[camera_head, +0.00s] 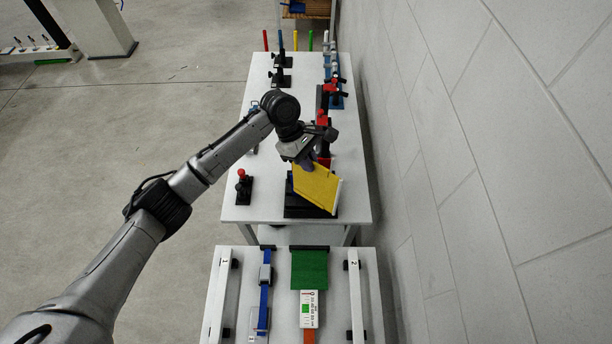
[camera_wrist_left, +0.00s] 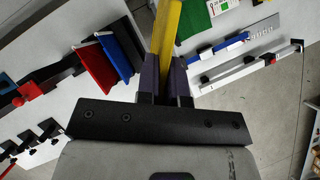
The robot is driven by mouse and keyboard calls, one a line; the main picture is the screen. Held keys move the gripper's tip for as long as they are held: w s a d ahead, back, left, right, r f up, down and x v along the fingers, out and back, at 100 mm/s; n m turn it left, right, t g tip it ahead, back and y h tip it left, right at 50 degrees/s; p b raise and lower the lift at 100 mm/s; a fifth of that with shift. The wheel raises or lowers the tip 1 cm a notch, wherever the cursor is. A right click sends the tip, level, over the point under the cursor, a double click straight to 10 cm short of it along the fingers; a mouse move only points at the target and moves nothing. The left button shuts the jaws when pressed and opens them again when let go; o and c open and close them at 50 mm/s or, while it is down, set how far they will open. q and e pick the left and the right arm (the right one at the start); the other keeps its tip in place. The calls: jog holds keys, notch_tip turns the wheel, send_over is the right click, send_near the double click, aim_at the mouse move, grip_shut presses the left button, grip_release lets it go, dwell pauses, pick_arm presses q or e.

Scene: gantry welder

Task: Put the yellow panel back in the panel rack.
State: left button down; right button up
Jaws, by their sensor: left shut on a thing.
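My left gripper (camera_head: 306,158) is shut on the yellow panel (camera_head: 318,188) by its upper edge. The panel is tilted and hangs over the near end of the far white table. In the left wrist view the yellow panel (camera_wrist_left: 168,28) stands edge-on between the fingers of my left gripper (camera_wrist_left: 165,68). A black base (camera_head: 297,208), seemingly the panel rack, shows partly below the panel. A red panel (camera_wrist_left: 92,75) and a blue panel (camera_wrist_left: 122,42) stand side by side near the left finger. Whether the yellow panel touches the rack is hidden. My right gripper is not in view.
A red-knobbed black device (camera_head: 243,187) stands left of the panel. The near table holds a green plate (camera_head: 309,270), a blue bar (camera_head: 264,293) and white rails (camera_head: 355,295). A wall (camera_head: 450,150) runs along the right.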

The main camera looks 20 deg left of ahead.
pick_arm(q)
jog(key=w+a+f+n+t+b, duration=0.1)
jog(key=w+f+n+b, duration=0.1)
jog(key=f, duration=0.6)
jog(key=w+a+f+n+t+b, duration=0.1)
jog(key=w+f+n+t+b, duration=0.1)
jog(key=f+n+b, duration=0.2)
notch_tip(320, 180, down, 5)
jog(key=b, duration=0.2)
jog(key=shift+w+a+r+n+b, duration=0.2)
jog(key=shift+n+b, duration=0.1)
jog(key=shift+n, duration=0.1)
jog(key=shift+p, duration=0.9)
dwell(0.4)
dwell(0.3)
